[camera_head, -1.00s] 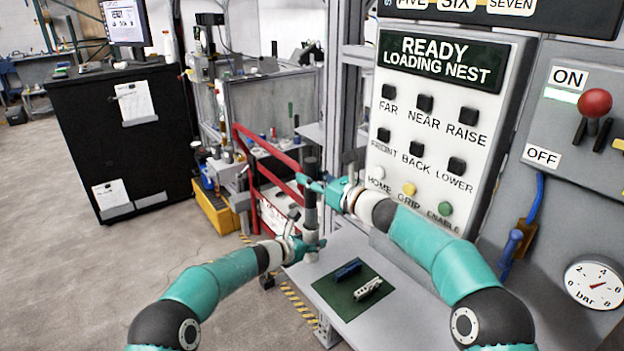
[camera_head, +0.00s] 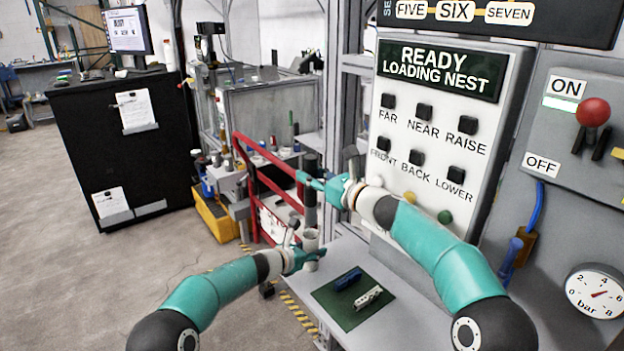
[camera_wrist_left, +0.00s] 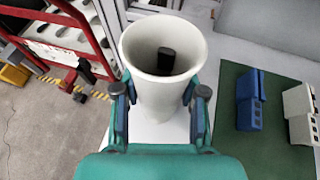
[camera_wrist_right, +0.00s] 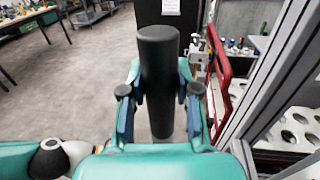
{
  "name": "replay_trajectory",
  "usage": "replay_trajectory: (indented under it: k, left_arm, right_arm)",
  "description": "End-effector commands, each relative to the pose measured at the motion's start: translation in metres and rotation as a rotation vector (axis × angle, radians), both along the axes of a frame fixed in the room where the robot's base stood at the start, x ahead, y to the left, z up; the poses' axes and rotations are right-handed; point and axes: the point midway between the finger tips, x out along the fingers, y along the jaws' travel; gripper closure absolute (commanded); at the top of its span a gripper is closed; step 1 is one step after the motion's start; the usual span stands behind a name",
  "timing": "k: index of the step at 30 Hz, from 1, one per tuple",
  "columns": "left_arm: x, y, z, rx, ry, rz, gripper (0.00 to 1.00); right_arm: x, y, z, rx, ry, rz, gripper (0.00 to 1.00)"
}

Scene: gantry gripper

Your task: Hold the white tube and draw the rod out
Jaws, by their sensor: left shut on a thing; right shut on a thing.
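The white tube (camera_head: 311,240) stands upright on the grey bench. My left gripper (camera_head: 309,257) is shut around the tube below its rim. In the left wrist view the tube's flared mouth (camera_wrist_left: 163,87) is open, and a short dark piece shows inside; I cannot tell what it is. The dark rod (camera_head: 310,212) stands upright directly above the tube. My right gripper (camera_head: 313,186) is shut on the rod's upper part. In the right wrist view the rod's rounded top (camera_wrist_right: 158,60) rises above the fingers. Whether the rod's lower end is clear of the tube is unclear.
A green mat (camera_head: 343,318) with a blue block (camera_head: 347,279) and a white block (camera_head: 368,296) lies on the bench to the right. A red frame (camera_head: 268,160) stands behind on the left. The button panel (camera_head: 425,190) rises behind my right arm.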

Motion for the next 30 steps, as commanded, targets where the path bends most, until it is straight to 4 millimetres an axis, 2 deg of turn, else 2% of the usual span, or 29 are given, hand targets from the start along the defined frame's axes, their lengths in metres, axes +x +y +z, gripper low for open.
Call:
replay_trajectory:
  k: [7,8,12,13,23,30]
  left_arm:
    - [0.000,0.000,-0.001,0.000,0.001,-0.001,0.93]
    - [0.000,0.000,-0.001,0.000,0.001,-0.001,0.56]
    - [0.000,0.000,-0.001,0.001,0.001,0.000,0.32]
    - [0.000,0.000,-0.001,0.001,0.001,0.000,0.30]
    - [-0.001,0.001,0.000,0.000,0.000,0.000,0.30]
    - [-0.010,0.009,0.006,0.000,0.002,-0.001,0.30]
  right_arm:
    - [0.000,0.000,0.001,0.001,-0.001,0.000,1.00]
    - [0.000,0.000,0.001,0.001,-0.001,0.000,1.00]
    - [0.000,0.000,0.001,0.001,-0.001,0.000,1.00]
    - [0.000,0.000,0.001,0.001,-0.001,0.000,1.00]
    - [0.000,0.000,0.001,0.001,-0.001,0.001,1.00]
    - [0.000,0.000,0.001,0.001,-0.001,0.001,1.00]
